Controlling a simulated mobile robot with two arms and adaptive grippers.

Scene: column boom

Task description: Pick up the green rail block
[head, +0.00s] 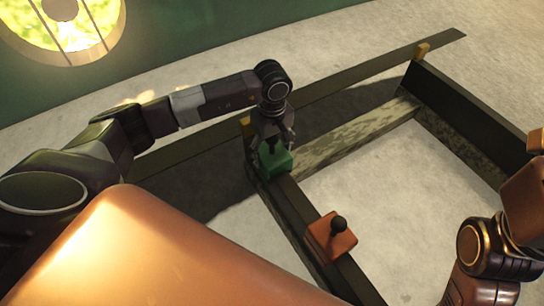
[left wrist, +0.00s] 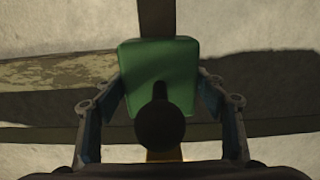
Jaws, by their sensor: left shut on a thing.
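The green rail block (head: 276,161) sits on a dark rail (head: 296,213) in the head view, with part of it hidden behind my fingers. My left gripper (head: 268,150) points down over it and is shut on it. In the left wrist view the green rail block (left wrist: 160,75) fills the space between the two fingers of my left gripper (left wrist: 162,108), and its dark round knob faces the camera. I cannot tell whether the block touches the rail. My right arm shows at the right edge of the head view, but its gripper is not in view.
An orange block (head: 330,238) with a black knob sits nearer on the same rail. A crossbeam (head: 360,137) joins this rail to another dark rail (head: 465,110). Small yellow posts (head: 422,51) stand at rail ends. Pale floor (head: 400,190) lies open between the rails.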

